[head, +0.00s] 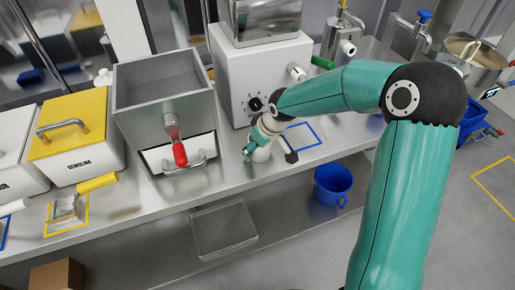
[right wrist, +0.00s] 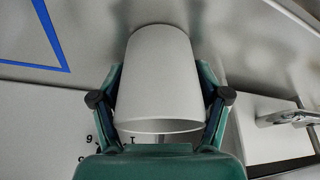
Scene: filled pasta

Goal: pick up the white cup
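The white cup (right wrist: 158,75) shows large in the right wrist view, its wide rim toward the camera and its narrower end away. In the head view the cup (head: 262,154) is small and partly covered by my right gripper (head: 262,136), low over the steel counter. In the right wrist view the two fingers of the right gripper (right wrist: 160,98) stand on either side of the cup, very close to its wall. I cannot tell whether they press on it. I cannot tell whether the cup rests on the counter. My left gripper is not in view.
A white machine (head: 240,75) with a black knob stands behind the cup. A blue outline (head: 302,137) lies on the counter (head: 240,178) to its right. A steel hopper with a red handle (head: 177,148) stands left. A blue bucket (head: 332,186) is below, beyond the counter's front edge.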

